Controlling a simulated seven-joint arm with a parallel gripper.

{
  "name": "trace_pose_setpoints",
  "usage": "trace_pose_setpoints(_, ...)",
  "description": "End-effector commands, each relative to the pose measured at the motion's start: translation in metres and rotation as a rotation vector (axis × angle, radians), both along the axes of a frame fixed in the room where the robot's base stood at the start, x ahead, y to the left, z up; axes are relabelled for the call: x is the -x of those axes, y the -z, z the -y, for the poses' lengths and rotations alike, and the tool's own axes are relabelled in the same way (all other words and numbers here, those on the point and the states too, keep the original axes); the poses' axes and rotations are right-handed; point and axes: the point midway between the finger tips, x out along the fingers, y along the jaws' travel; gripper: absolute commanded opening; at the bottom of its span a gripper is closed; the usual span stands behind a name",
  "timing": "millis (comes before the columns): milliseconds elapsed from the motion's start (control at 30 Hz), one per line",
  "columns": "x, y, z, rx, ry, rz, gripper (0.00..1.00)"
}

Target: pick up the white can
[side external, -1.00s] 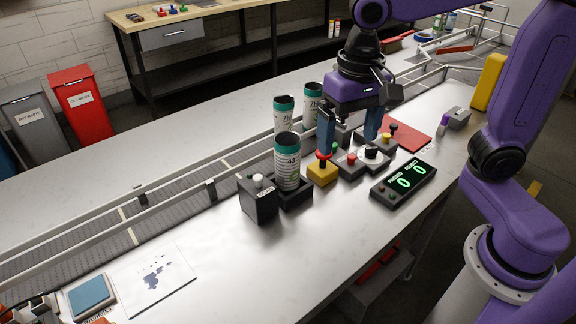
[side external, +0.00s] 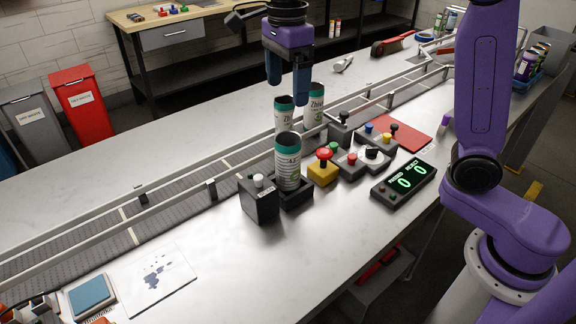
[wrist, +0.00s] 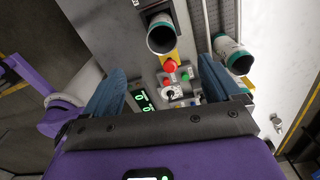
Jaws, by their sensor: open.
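Three white cans with teal rims and printed sides stand upright in the side view. The front can (side external: 288,165) stands in a dark holder (side external: 297,196). The two others, the middle can (side external: 284,112) and the right can (side external: 314,106), stand behind it at the conveyor. My gripper (side external: 288,90) is open and empty, pointing down above the cans. Its blue fingers are just above the middle can, apart from it as far as I can tell. In the wrist view my gripper (wrist: 160,88) is spread, with one can (wrist: 161,36) and another (wrist: 232,54) beyond the fingertips.
The yellow red-button box (side external: 322,171), other controls and a counter display (side external: 404,181) stand to the right. Conveyor rails (side external: 180,192) run past the cans.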

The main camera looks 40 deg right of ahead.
Motion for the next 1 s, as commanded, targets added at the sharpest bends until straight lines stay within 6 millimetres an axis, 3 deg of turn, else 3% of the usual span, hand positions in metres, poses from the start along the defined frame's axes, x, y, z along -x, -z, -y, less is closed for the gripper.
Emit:
trace_pose_setpoints(400,0.001,0.079,0.001,0.002,-0.002,-0.003,0.91)
trace_pose_setpoints(767,0.0,0.106,0.002,0.001,-0.002,-0.001,0.91)
trace_pose_setpoints(1000,-0.001,0.139,0.006,0.002,-0.002,-0.003,0.91)
